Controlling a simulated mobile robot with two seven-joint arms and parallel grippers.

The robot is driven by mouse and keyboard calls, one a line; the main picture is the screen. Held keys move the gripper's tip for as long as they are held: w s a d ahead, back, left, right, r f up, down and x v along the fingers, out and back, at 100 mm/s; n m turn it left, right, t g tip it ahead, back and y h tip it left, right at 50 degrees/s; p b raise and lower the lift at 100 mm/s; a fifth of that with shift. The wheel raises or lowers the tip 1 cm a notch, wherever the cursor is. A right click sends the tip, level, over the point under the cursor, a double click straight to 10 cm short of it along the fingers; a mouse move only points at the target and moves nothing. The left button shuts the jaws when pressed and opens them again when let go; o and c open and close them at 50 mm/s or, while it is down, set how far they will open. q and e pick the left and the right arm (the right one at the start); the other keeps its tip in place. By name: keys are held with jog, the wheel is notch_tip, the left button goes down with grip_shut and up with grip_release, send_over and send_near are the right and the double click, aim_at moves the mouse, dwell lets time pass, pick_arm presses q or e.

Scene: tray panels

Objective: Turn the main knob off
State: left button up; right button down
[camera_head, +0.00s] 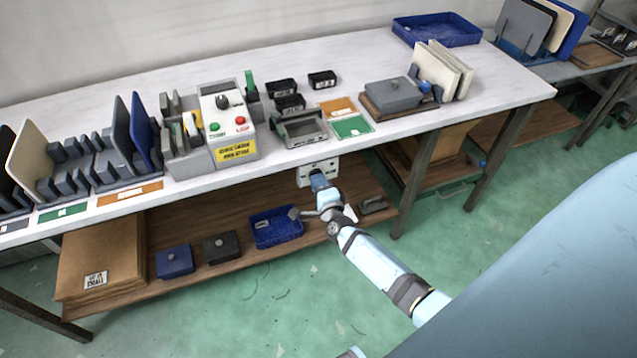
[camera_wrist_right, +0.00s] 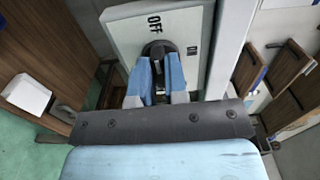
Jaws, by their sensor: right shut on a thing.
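The main knob (camera_wrist_right: 158,47) is black and sits on a pale panel in the right wrist view. The label OFF (camera_wrist_right: 154,23) is above it, and a second, hard-to-read label (camera_wrist_right: 192,50) is to its right. My right gripper (camera_wrist_right: 160,75) is shut on the knob, one blue finger on each side. The fingers hide part of the knob, and I cannot tell exactly where it points. In the head view my right gripper (camera_head: 319,181) reaches up to the white switch box (camera_head: 318,166) under the table's front edge. My left gripper is not in view.
The white table (camera_head: 370,135) carries a control box (camera_head: 228,130) with buttons, racks of panels and several small black boxes. A brown lower shelf (camera_head: 200,225) holds a blue tray (camera_head: 277,236) and small boxes. The green floor in front is clear.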

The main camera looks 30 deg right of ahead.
jog(key=c, duration=1.1)
grip_release()
jog(key=shift+c, duration=0.2)
jog(key=shift+s, duration=0.1)
jog(key=v, duration=1.3)
jog(key=shift+s, duration=0.35)
jog(key=shift+f, duration=0.1)
